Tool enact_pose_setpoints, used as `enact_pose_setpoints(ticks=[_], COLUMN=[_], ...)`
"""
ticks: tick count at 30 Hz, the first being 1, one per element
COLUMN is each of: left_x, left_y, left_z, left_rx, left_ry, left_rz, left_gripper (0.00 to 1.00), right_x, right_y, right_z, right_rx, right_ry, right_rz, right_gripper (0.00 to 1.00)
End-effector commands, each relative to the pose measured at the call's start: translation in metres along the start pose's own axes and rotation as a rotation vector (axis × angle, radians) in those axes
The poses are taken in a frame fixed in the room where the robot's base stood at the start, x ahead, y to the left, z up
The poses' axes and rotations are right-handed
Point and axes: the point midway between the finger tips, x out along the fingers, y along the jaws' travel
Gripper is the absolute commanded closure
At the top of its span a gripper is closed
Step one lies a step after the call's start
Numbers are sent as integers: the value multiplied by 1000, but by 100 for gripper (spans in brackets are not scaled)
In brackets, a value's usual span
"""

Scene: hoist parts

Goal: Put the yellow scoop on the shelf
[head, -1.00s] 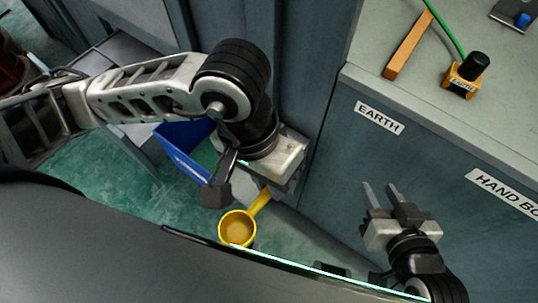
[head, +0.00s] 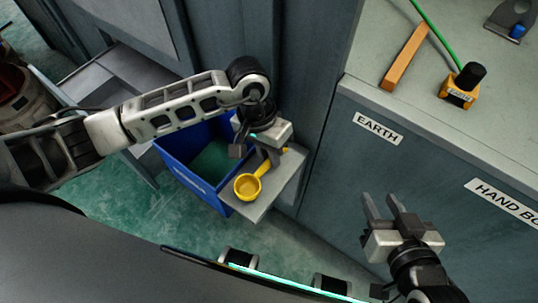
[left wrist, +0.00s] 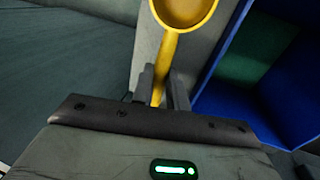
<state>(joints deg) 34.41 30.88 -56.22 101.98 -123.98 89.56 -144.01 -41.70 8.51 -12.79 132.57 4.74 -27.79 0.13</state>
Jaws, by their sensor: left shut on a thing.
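The yellow scoop (head: 248,187) has its bowl at the lower left and its handle running up to my left gripper (head: 270,158). My left gripper is shut on the handle. The scoop also shows in the left wrist view (left wrist: 165,55), with the handle between the two fingers. In the head view the scoop overlaps the small grey shelf (head: 278,192); I cannot tell whether it touches it. My right gripper (head: 383,203) is open and empty, in front of the grey cabinet at the right.
A blue bin (head: 198,178) stands directly left of the shelf; its wall also shows in the left wrist view (left wrist: 285,85). A grey cabinet labelled EARTH (head: 350,165) rises on the right. On its top lie an orange bar (head: 405,57) and a yellow-and-black part (head: 463,86).

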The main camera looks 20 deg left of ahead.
Motion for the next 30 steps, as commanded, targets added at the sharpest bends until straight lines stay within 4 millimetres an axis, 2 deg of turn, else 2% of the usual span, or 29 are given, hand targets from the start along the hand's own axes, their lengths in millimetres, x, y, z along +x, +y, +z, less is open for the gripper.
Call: enact_pose_setpoints(ticks=[3,11,17,18,20,30], left_x=[13,14,16,16,15,13], left_y=[-2,-3,-4,-4,-4,-3], left_z=[0,0,-1,-1,-1,0], left_rx=[-1,1,0,0,0,0], left_ry=[0,2,2,2,2,1], left_rz=[1,0,-1,-1,-1,0], left_gripper=[100,100,100,79,63,63], right_x=[0,0,3,4,4,5], right_y=[0,0,0,0,0,0], right_z=[0,1,11,13,15,6], right_rx=[0,0,4,4,4,-1], right_ry=[0,-2,-20,-26,-33,-16], right_rz=[0,-1,-3,-4,-4,-5], right_gripper=[64,64,64,64,64,64])
